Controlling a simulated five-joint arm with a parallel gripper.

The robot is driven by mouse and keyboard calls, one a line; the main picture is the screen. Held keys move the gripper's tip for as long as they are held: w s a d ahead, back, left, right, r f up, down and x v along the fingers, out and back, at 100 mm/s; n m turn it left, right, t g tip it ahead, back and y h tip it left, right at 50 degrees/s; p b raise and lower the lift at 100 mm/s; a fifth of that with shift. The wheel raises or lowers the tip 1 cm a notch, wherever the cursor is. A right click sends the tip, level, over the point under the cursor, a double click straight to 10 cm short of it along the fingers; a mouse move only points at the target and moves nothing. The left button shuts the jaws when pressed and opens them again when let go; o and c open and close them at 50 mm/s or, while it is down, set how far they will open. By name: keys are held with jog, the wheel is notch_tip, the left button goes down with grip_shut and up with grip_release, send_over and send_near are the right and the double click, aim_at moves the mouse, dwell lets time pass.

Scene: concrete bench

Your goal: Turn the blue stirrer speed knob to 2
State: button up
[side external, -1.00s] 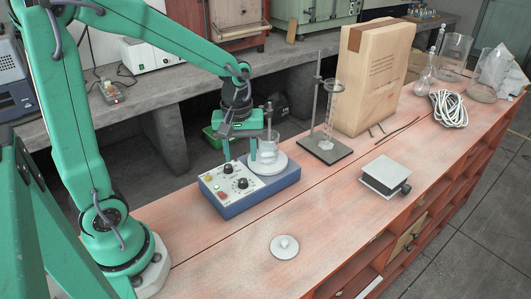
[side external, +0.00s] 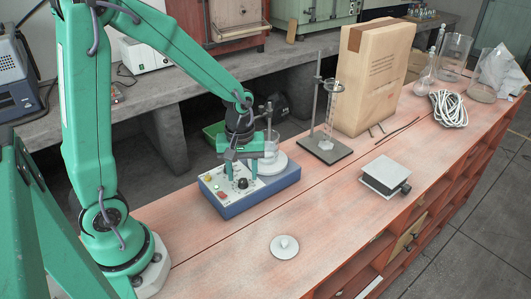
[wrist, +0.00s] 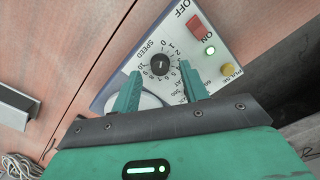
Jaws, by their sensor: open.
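The blue stirrer (side external: 262,196) stands on the bench with a pale control panel facing up. Its black speed knob (wrist: 160,64) shows in the wrist view, beside the word SPEED and a ring of numbers. It has a light mark on top, but I cannot read its setting surely. A black knob (side external: 242,184) shows in the side view below my gripper (side external: 241,171). My gripper is open and empty over the panel. In the wrist view its fingers (wrist: 160,72) lie either side of the speed knob's lower edge; I cannot tell their height above it.
A glass beaker (side external: 269,150) stands on the stirrer's round plate, partly behind my gripper. The panel has a red switch (wrist: 198,25), a lit green lamp (wrist: 210,50) and a yellow PULSE button (wrist: 228,70). A stand (side external: 325,150) is at right. The front bench is mostly clear.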

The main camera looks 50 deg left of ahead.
jog(key=shift+f, duration=0.95)
jog(key=shift+c, duration=0.2)
grip_shut()
jog(key=shift+m, duration=0.3)
jog(key=m, duration=0.9)
